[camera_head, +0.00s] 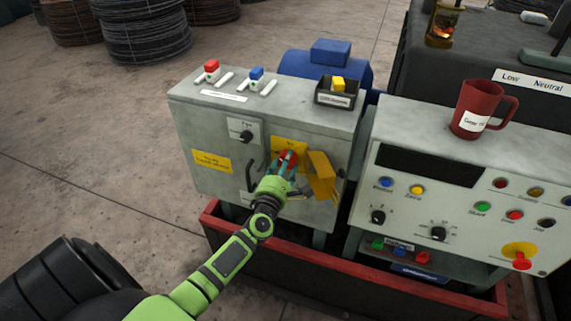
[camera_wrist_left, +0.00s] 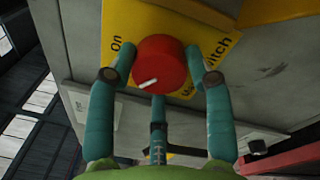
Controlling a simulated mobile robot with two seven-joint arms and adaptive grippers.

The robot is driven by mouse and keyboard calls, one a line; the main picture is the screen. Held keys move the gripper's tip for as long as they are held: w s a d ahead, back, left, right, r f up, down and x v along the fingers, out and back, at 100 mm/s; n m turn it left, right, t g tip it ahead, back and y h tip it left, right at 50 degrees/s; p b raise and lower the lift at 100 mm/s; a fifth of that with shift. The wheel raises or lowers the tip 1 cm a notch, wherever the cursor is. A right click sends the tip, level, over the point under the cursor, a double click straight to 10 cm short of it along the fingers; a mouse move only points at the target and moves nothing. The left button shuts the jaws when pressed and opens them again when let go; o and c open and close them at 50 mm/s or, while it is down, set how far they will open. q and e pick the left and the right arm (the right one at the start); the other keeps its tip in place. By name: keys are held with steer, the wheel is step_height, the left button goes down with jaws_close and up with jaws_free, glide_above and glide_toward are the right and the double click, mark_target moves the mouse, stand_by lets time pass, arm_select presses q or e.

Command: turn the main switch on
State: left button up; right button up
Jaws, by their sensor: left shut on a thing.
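The main switch is a round red knob with a white pointer mark, on a yellow plate (camera_wrist_left: 122,22) on the grey cabinet front. The red knob (camera_wrist_left: 158,62) sits between my left gripper's teal fingers (camera_wrist_left: 160,77) in the left wrist view, and the white mark points to the lower left. "On" is printed at the plate's left, and part of "Main Switch" at its right. In the head view the red knob (camera_head: 287,157) shows just beyond my left gripper (camera_head: 284,166), which is shut on it. My right gripper is in neither view.
The grey cabinet (camera_head: 215,128) also carries a black selector knob (camera_head: 246,136). An open yellow flap (camera_head: 321,176) stands just right of the main switch. A control console (camera_head: 450,200) with a red mug (camera_head: 482,108) on top is at the right. A red-edged base (camera_head: 340,278) runs below.

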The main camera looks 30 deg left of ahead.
arm_select(q)
steer(key=m, duration=0.6)
steer(key=shift+s+a+f+m, duration=0.15)
steer(key=shift+f+m, duration=0.15)
steer(key=m, duration=0.2)
steer(key=m+p, duration=0.1)
steer(key=m, duration=0.2)
steer(key=shift+a+r+h, duration=0.2)
steer(key=shift+h, duration=0.1)
steer(key=shift+r+m+t, duration=0.1)
steer(key=shift+m+t, duration=0.2)
steer(key=o, duration=1.1)
steer(key=shift+a, duration=0.15)
